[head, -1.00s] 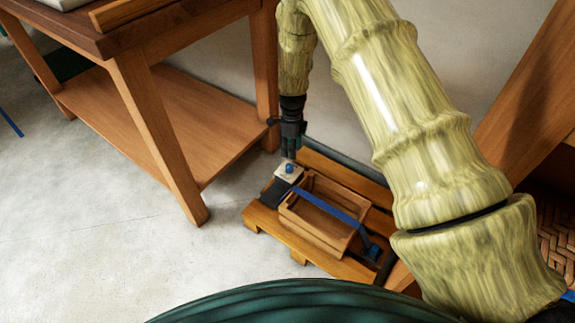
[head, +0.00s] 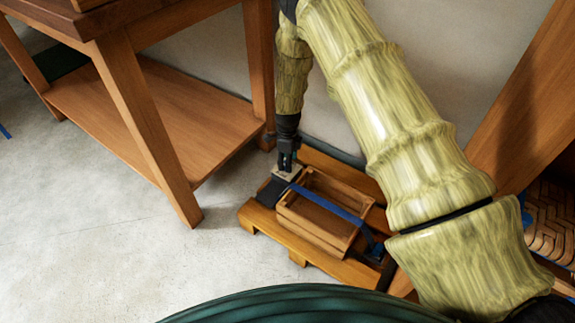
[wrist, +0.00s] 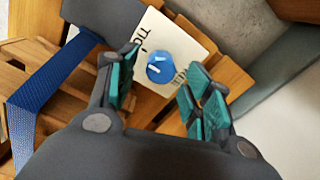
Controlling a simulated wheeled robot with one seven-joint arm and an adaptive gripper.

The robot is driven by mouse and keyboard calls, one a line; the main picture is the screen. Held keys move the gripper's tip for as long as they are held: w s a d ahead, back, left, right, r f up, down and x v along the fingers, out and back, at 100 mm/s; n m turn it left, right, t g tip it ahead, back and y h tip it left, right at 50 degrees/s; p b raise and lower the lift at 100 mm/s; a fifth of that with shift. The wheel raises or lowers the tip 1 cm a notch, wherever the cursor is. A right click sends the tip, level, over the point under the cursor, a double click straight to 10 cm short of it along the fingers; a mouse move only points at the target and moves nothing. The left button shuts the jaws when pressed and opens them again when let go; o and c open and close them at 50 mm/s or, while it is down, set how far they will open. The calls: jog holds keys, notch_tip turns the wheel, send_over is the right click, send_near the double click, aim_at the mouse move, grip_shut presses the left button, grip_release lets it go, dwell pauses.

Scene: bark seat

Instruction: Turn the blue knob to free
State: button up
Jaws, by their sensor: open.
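The blue knob (wrist: 160,68) sits on a pale plate (wrist: 182,38) in the wrist view. A short white mark on the knob lies on its left part. In the head view my gripper (head: 286,161) is right over the plate (head: 284,175) and hides the knob.
A wooden crate (head: 305,229) with a blue strap (head: 330,204) across it stands on a wooden pallet (head: 262,226), right beside the plate. A wooden table (head: 160,135) with a lower shelf stands to the left. Floor (head: 120,240) is clear in front.

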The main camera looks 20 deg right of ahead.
jog(key=shift+f, duration=0.55)
jog(key=c, duration=1)
